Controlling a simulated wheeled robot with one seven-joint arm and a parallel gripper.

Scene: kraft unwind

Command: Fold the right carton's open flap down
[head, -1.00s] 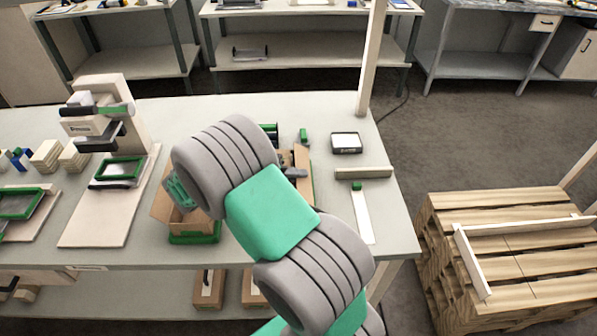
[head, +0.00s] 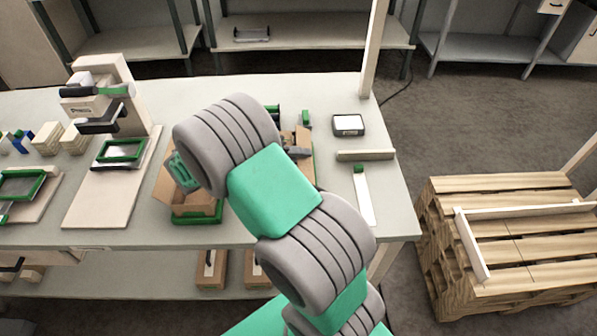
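The right carton (head: 304,141) is an open brown box, mostly hidden behind my arm. Only its right side and a strip of brown board show, so I cannot tell which flap stands open or how far. A small dark grey part (head: 297,152) shows at that carton; I cannot tell whether it belongs to my gripper. The left carton (head: 197,206) is also brown and open, partly behind my arm, on a green-edged base. My gripper is hidden behind the thick grey and green arm links.
A scale-like box with a white top (head: 348,125), a pale bar (head: 365,155) and a white strip (head: 364,198) lie to the right. A press stand (head: 117,100) is left. A wooden pallet (head: 500,240) stands beside the table.

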